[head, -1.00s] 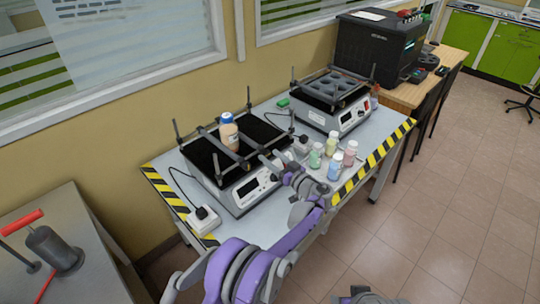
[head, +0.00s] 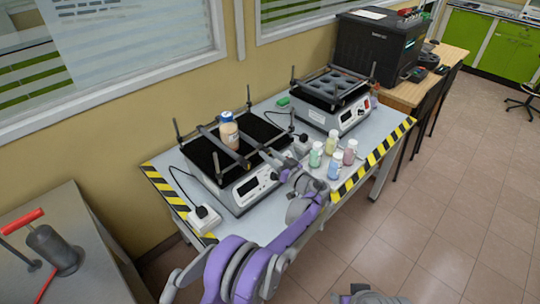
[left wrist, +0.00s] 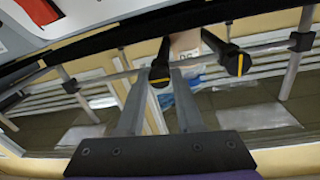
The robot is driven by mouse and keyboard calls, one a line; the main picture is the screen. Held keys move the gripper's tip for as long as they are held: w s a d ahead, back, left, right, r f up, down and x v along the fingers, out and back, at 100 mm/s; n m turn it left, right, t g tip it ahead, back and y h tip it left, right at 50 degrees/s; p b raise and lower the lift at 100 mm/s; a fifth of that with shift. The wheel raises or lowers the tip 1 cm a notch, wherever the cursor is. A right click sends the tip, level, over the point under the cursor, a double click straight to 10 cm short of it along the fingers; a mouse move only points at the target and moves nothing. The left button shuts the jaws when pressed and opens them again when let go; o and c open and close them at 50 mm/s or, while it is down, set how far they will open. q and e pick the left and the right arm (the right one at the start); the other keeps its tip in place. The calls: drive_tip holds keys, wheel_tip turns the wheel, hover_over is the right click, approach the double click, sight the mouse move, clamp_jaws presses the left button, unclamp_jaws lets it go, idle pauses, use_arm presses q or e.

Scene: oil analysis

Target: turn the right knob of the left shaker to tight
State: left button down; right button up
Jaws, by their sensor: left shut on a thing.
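The left shaker (head: 212,180) stands on the near left of the bench, with a black platform, upright posts and clamp bars. An orange-brown bottle (head: 229,134) with a blue cap stands between its bars. My left gripper (head: 268,155) is at the shaker's front right edge. In the left wrist view its fingers (left wrist: 160,90) are shut on a black knob (left wrist: 160,70) with a yellow mark lying nearly level. A second black knob (left wrist: 232,58) to the right in that view is free, its yellow mark nearly upright.
Several small bottles (head: 332,144) with coloured contents stand close to the right of my left wrist. A second shaker (head: 336,116) stands behind them. A white power plug (head: 204,218) lies at the front left. Striped tape (head: 372,160) marks the bench edge.

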use_arm(q)
drive_tip(key=shift+m, duration=0.3)
drive_tip(key=m+b, duration=0.1)
drive_tip(key=m, duration=0.7)
drive_tip(key=shift+g+b, duration=0.4)
drive_tip(key=shift+d+m+g+b, duration=0.1)
drive_tip(key=shift+m+g+b, duration=0.25)
drive_tip(key=shift+m, duration=1.7)
drive_tip(key=shift+m+g+b, duration=0.15)
drive_tip(key=shift+m+b, duration=0.3)
drive_tip(key=shift+m, duration=1.6)
drive_tip(key=c, duration=0.6)
unclamp_jaws()
drive_tip(key=shift+o, duration=0.2)
